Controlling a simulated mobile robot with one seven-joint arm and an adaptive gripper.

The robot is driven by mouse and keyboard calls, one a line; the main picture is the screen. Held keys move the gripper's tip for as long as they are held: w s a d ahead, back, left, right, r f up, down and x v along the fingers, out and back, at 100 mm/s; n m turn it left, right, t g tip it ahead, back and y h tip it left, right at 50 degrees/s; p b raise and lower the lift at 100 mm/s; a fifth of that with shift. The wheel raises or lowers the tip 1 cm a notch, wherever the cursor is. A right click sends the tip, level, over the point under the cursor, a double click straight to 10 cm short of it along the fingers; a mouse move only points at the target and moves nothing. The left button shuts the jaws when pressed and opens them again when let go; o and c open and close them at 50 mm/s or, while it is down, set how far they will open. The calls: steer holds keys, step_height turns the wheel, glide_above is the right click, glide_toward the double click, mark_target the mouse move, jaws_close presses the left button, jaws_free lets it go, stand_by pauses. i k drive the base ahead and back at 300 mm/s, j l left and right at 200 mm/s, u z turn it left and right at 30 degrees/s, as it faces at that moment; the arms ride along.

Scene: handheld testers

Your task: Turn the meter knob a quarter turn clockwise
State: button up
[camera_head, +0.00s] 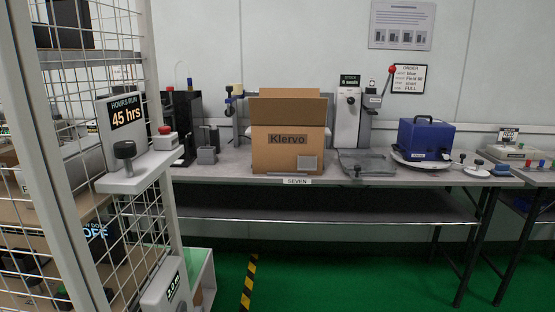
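A white panel with a black display reading "HOURS RUN 45 hrs" (126,112) stands at the left, by the white wire mesh cage. A dark round-topped knob (125,150) stands upright on the pale bracket (140,180) just in front of this display. It looks like the meter knob, but no pointer mark can be made out on it. My gripper is not in view, and nothing touches the knob.
A pale box with a tilted label (165,288) is below. Green floor (330,280) is open in front.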

mark_target(125, 150)
steer(key=k, duration=0.9)
steer(key=i+j, duration=0.1)
steer(key=i, duration=0.25)
